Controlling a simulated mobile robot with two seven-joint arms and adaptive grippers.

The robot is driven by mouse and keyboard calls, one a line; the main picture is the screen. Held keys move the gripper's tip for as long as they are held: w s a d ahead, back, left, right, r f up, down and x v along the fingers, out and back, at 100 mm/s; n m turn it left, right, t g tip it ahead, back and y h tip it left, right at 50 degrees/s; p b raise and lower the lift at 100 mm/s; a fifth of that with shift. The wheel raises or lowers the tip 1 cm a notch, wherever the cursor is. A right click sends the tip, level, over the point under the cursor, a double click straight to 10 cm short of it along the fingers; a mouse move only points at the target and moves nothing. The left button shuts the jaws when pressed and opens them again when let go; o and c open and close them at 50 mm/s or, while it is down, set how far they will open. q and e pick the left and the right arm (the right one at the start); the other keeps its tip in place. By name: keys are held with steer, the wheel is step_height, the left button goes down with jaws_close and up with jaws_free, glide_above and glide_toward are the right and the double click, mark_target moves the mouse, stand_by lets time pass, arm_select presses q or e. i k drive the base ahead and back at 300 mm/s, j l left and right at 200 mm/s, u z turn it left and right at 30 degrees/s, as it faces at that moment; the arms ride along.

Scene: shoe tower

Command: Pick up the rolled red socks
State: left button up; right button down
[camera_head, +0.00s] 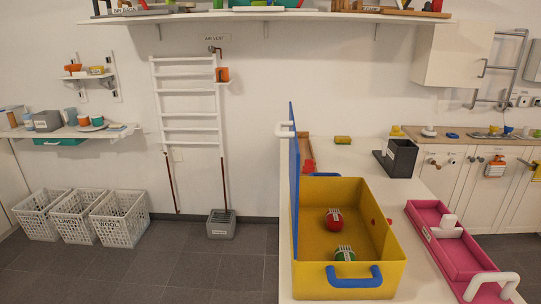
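A rounded red bundle with white stripes, which looks like the rolled red socks (333,217), lies inside a yellow box (377,267). It rests on the box floor toward the back, clear of the walls. A similar green bundle with white stripes (344,253) lies in front of it, near the box's front wall. Neither of my grippers is in view, and nothing is touching the red bundle.
The box has blue handles (354,277), and a tall blue panel (294,180) stands along its left side. A pink tray (459,251) lies to the right and a dark grey container (400,158) behind. White crates (121,218) stand on the floor at left.

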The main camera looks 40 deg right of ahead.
mark_target(334, 219)
steer(key=i+z, duration=0.2)
steer(key=z, duration=0.25)
steer(key=i+j+z, duration=0.1)
steer(key=z, duration=0.35)
steer(key=i+j+z, duration=0.2)
steer(key=z, duration=0.3)
steer(key=i+j+z, duration=0.25)
steer(key=z, duration=0.2)
